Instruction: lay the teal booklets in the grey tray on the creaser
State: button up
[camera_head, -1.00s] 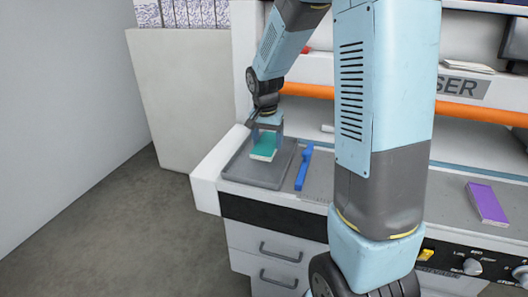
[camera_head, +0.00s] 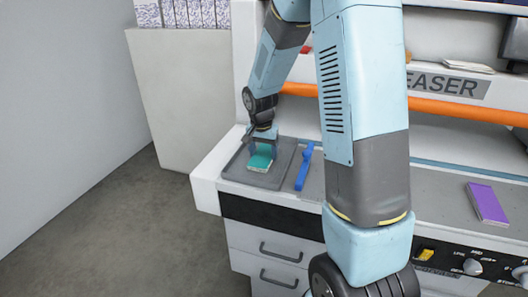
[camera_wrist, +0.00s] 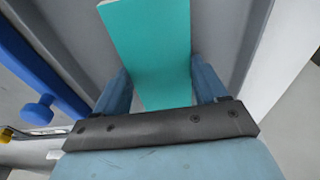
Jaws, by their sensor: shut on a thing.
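A teal booklet (camera_head: 260,161) is between the fingers of my gripper (camera_head: 262,150), over the grey tray (camera_head: 236,170) at the left end of the creaser (camera_head: 207,187). In the wrist view the teal booklet (camera_wrist: 152,50) fills the space between the two blue fingers of my gripper (camera_wrist: 165,88), which is shut on it. The grey tray (camera_wrist: 225,25) lies beneath and around it. The booklet is low over the tray floor; I cannot tell if it touches. No other teal booklet shows.
A purple booklet (camera_head: 487,203) lies on the right of the creaser top. An orange bar (camera_head: 450,107) runs along the back. Control knobs (camera_head: 472,267) are at the front right.

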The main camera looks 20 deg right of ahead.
aim_at(262, 158)
jog(key=o, duration=1.2)
notch_tip(262, 158, up, 12)
jog(key=s+a+f, duration=0.1)
jog(key=s+r+n+t, duration=0.1)
jog(key=s+r, duration=0.3)
jog(key=s, duration=0.5)
jog(key=s+r+n+t, duration=0.1)
jog(key=s+r+n, duration=0.2)
jog(key=s, duration=0.6)
jog(key=s+d+r+n+t+y, duration=0.1)
jog(key=s+r+n+t, duration=0.1)
jog(key=s+r, duration=0.3)
jog(key=shift+s+r+n, duration=0.35)
jog(key=shift+s+n, duration=0.25)
jog(key=shift+s, duration=1.55)
jog(key=shift+d, duration=0.1)
